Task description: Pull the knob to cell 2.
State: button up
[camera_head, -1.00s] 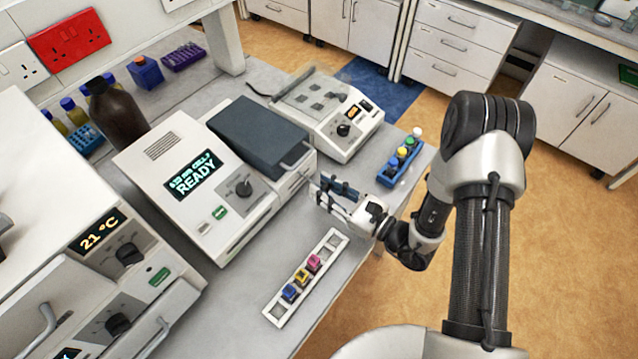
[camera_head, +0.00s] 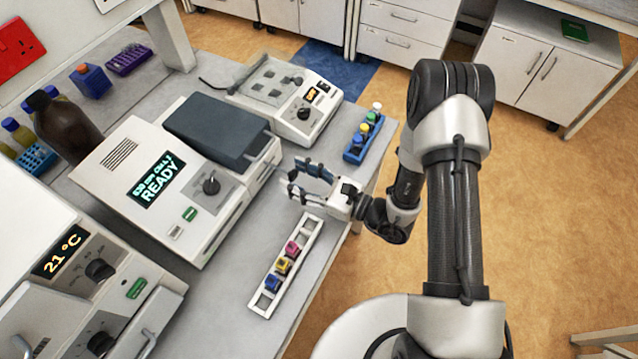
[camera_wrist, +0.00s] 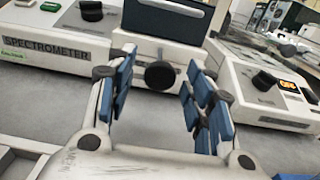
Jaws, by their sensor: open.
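The spectrometer (camera_head: 165,235) is a white instrument with a dark lid, a dial and a lit display reading READY; the smaller line above is hard to read. In the wrist view, a round black knob (camera_wrist: 160,75) sticks out from its white front, below the dark lid edge. My gripper (camera_head: 298,180) is open beside the spectrometer's front right side. In the wrist view, the blue-padded fingers of my gripper (camera_wrist: 159,62) stand left and right of the knob with gaps on both sides. I cannot tell how deep the knob sits between them.
A white rack (camera_head: 262,303) with blue, yellow and pink-capped cuvettes lies in front of the spectrometer. A blue vial rack (camera_head: 352,157) stands near the bench edge. A second instrument (camera_head: 322,125) with a dial stands behind. A brown bottle (camera_head: 68,130) is at the left.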

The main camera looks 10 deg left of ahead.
jog(key=v, duration=1)
jog(key=shift+s+d, duration=0.15)
jog(key=shift+d, duration=0.1)
jog(key=s+r+n+g+h, duration=0.5)
jog(key=s+r+n+g, duration=0.6)
jog(key=r+n, duration=0.35)
jog(key=s+d+r+n+t+h, duration=0.3)
jog(key=d+r+n+t+h, duration=0.5)
jog(key=d+h, duration=0.3)
jog(key=d+r+t, duration=0.1)
jog(key=d, duration=0.1)
jog(key=shift+s+d+h, duration=0.2)
jog(key=shift+d+h, duration=0.05)
jog(key=shift+h, duration=0.05)
jog(key=shift+c, duration=0.2)
